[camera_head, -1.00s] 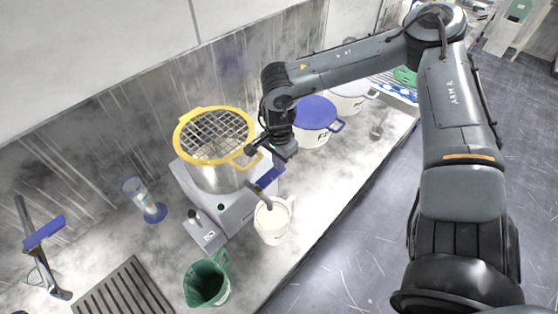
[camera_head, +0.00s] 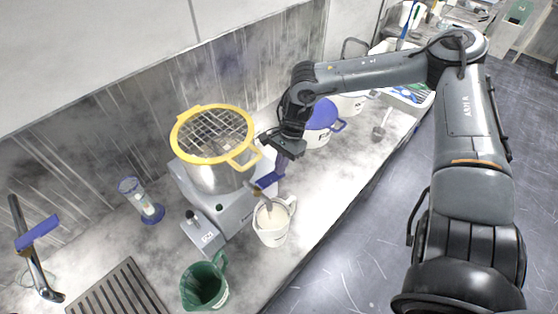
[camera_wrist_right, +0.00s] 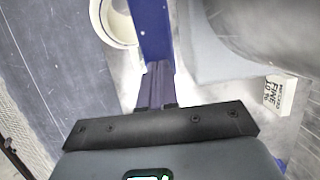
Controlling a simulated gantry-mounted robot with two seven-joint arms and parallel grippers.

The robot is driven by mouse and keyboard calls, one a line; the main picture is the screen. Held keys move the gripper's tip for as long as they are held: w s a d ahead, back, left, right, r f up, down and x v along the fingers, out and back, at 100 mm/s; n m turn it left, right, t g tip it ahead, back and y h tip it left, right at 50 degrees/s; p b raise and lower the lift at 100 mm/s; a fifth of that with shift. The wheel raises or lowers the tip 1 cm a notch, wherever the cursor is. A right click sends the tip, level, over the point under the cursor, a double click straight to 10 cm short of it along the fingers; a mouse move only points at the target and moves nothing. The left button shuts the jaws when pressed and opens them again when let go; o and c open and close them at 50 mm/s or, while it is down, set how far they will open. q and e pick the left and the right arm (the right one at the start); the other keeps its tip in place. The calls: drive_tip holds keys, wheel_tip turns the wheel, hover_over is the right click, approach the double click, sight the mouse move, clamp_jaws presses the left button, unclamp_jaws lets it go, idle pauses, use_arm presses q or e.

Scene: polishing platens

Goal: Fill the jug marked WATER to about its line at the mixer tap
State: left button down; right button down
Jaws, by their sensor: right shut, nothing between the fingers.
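A pale jug (camera_head: 272,229) stands on the counter below a tap with a blue lever (camera_head: 267,181), at the front of the mixing machine (camera_head: 224,207). No marking or fill line on the jug is readable, and I cannot tell its contents. A green jug (camera_head: 204,288) stands nearer the camera. My right gripper (camera_head: 281,168) is shut and empty, pointing down close to the machine's blue lever. In the wrist view the fingers (camera_wrist_right: 157,72) overlap that lever (camera_wrist_right: 152,30); contact is unclear. My left gripper is out of view.
A yellow grille (camera_head: 212,133) tops the machine's metal bowl. A clear cylinder (camera_head: 140,198) on a blue base stands to its left. A dark slotted drain (camera_head: 118,292) lies front left. A blue-lidded tub (camera_head: 320,120) stands behind my right gripper. The counter's right front is mostly clear.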

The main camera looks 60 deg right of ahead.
drive_tip(key=shift+r, duration=0.1)
drive_tip(key=shift+r+p, duration=0.3)
drive_tip(key=shift+r, duration=0.45)
drive_tip(key=shift+r+p, duration=0.1)
drive_tip(key=shift+p, duration=0.25)
drive_tip(key=shift+r, duration=0.35)
drive_tip(key=p+v, duration=0.3)
drive_tip(key=v, duration=0.1)
drive_tip(key=shift+w+a+r, duration=0.1)
drive_tip(key=shift+a+r, duration=0.05)
drive_tip(key=shift+a, duration=0.2)
drive_tip(key=a+b+v, duration=0.1)
drive_tip(key=v, duration=0.7)
drive_tip(key=shift+w+r+b, duration=0.15)
drive_tip(key=shift+r+b, duration=0.15)
drive_tip(key=shift+r, duration=0.35)
